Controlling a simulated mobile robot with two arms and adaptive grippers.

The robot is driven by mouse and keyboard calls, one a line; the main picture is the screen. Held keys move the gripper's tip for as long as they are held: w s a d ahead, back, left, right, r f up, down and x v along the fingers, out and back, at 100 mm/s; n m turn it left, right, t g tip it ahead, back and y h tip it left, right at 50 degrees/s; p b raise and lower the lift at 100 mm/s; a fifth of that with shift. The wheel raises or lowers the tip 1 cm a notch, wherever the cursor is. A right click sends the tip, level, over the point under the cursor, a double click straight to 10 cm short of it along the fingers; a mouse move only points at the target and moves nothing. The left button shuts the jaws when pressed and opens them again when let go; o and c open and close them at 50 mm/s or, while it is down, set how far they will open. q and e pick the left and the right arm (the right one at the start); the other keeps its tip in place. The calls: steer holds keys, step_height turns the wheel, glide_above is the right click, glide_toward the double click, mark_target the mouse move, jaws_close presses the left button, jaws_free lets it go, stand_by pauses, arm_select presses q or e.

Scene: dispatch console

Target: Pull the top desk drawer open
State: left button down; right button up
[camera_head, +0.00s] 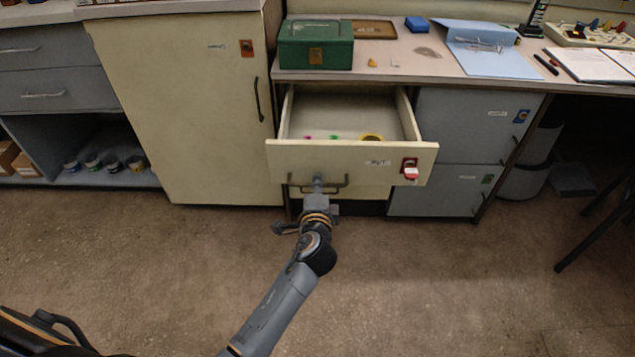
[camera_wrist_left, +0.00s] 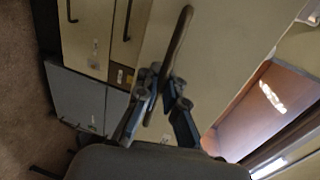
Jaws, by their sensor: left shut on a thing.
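The top desk drawer (camera_head: 330,154) is cream and stands pulled well out under the desk top. Its open inside shows, with a few small green and pink items and a yellow ring (camera_head: 371,137) towards the front. A dark bar handle (camera_head: 341,184) is on the drawer front. My left gripper (camera_head: 318,184) is shut around the middle of this handle. In the left wrist view, its two fingers (camera_wrist_left: 166,88) close on the handle bar (camera_wrist_left: 181,32) in front of the drawer face (camera_wrist_left: 230,40). My right gripper is not in view.
A green box (camera_head: 316,45) and a blue folder (camera_head: 487,48) lie on the desk top (camera_head: 398,62). A tall cream cabinet (camera_head: 180,100) stands left of the drawer, and grey drawers (camera_head: 465,125) are to the right. A red tag (camera_head: 410,172) is on the drawer front. The floor in front is clear.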

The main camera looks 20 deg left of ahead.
arm_select(q)
steer(key=c, duration=1.8)
jaws_free()
steer(key=shift+o, duration=0.2)
steer(key=v, duration=1.2)
